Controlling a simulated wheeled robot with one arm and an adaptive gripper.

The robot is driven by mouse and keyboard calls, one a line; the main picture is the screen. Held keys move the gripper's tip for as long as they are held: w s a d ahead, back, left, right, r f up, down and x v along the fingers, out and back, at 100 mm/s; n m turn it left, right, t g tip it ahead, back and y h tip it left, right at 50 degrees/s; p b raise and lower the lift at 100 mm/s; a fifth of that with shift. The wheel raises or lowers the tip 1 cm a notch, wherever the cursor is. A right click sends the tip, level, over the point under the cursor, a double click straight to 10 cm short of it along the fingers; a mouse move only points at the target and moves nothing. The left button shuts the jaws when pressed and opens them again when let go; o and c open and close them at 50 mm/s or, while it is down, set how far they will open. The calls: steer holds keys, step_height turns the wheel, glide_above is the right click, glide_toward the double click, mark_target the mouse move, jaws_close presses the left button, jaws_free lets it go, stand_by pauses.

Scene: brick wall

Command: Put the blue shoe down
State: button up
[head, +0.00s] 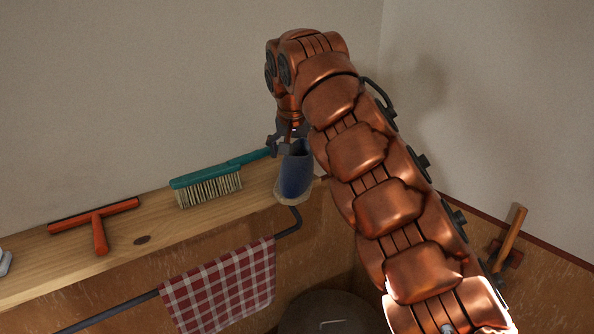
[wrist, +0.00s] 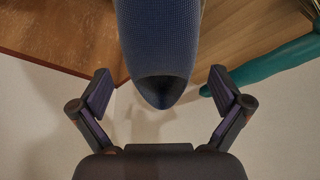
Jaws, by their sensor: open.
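The blue shoe (head: 296,172) rests on the right end of the wooden shelf (head: 150,228), with its pale sole toward the front edge. My gripper (head: 288,140) is just behind and above it, at the far end of my copper arm. In the wrist view the shoe (wrist: 160,50) comes down from the top between the spread fingers of my gripper (wrist: 161,92). Both fingers are open and apart from the shoe, with a gap on each side. My arm hides the area to the right of the shoe.
A green-handled brush (head: 208,184) lies left of the shoe, its handle reaching close to my gripper; it shows in the wrist view (wrist: 275,68). A red squeegee (head: 97,222) lies further left. A checked cloth (head: 222,287) hangs on a dark rail below. The wall stands behind the shelf.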

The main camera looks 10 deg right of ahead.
steer(key=shift+c, duration=0.2)
steer(key=c, duration=1.5)
steer(key=shift+r, duration=0.1)
